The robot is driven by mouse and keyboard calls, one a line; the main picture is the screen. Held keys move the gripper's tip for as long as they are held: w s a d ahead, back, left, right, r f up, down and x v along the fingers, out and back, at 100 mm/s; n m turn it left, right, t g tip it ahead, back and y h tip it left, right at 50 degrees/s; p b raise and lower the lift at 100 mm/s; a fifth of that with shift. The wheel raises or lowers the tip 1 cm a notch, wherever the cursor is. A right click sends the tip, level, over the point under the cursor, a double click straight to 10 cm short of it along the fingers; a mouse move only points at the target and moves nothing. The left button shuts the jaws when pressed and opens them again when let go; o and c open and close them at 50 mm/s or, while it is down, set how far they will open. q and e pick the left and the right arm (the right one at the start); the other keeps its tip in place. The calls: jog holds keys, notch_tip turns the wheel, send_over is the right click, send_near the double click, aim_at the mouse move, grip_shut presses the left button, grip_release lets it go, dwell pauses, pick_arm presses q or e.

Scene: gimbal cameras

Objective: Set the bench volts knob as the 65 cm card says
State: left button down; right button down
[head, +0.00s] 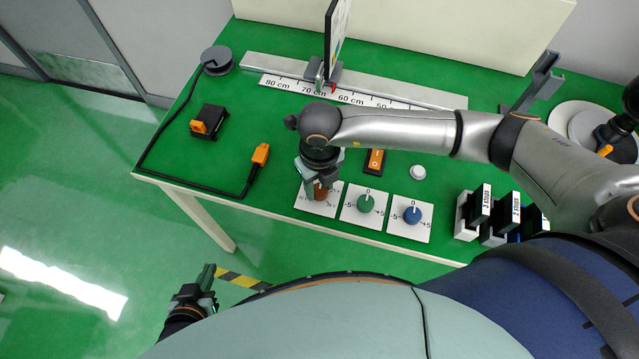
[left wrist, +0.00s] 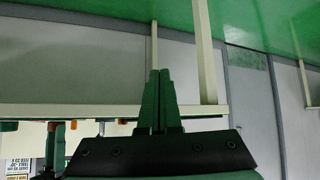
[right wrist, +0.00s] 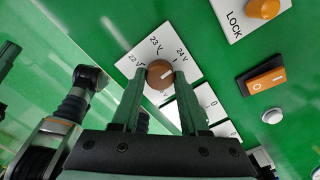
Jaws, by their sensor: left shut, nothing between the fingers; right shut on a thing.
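The brown volts knob (right wrist: 159,73) sits on a white plate (right wrist: 160,45) marked 22 V, 23 V and 24 V. Its white mark points up and right in the right wrist view, toward the 24 V side. My right gripper (right wrist: 156,76) is shut on this knob; in the head view the gripper (head: 318,180) partly covers the knob (head: 320,190). The card (head: 335,40) stands nearly edge-on on a rail carriage (head: 322,75), its red pointer between the 70 and 60 cm labels; its text is unreadable. My left gripper (head: 207,280) is shut and empty, left of the bench's front edge.
Green (head: 366,203) and blue (head: 412,214) knobs sit just right of the volts knob. An orange rocker switch (head: 375,161) and white button (head: 418,172) lie behind. A black cable with orange plug (head: 260,155) lies left. Labelled blocks (head: 480,205) stand at right.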

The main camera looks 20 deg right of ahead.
jog(key=n+b, duration=0.3)
jog(key=shift+f+n, duration=0.2)
jog(key=shift+n, duration=0.1)
jog(key=n+b, duration=0.4)
jog(key=shift+b, duration=0.3)
jog(key=shift+n+b, duration=0.35)
jog(key=shift+n, duration=0.15)
jog(key=shift+n+b, duration=0.35)
jog(key=shift+n, duration=0.05)
jog(key=shift+r+n+b, duration=0.15)
jog(key=shift+n+b, duration=0.45)
jog(key=shift+b, duration=0.05)
pick_arm(q)
notch_tip(320, 180, down, 9)
jog(key=w+d, duration=0.1)
jog(key=d, duration=0.2)
jog(key=shift+w+r+m+h, duration=0.15)
jog(key=shift+m+h, duration=0.15)
jog(key=shift+h, duration=0.1)
pick_arm(e)
jog(key=shift+r+n, duration=0.1)
jog(key=shift+n, duration=0.2)
pick_arm(q)
jog(key=shift+a, duration=0.1)
pick_arm(e)
jog(key=shift+c, duration=2.1)
grip_release()
pick_arm(q)
jog(key=shift+a, duration=0.1)
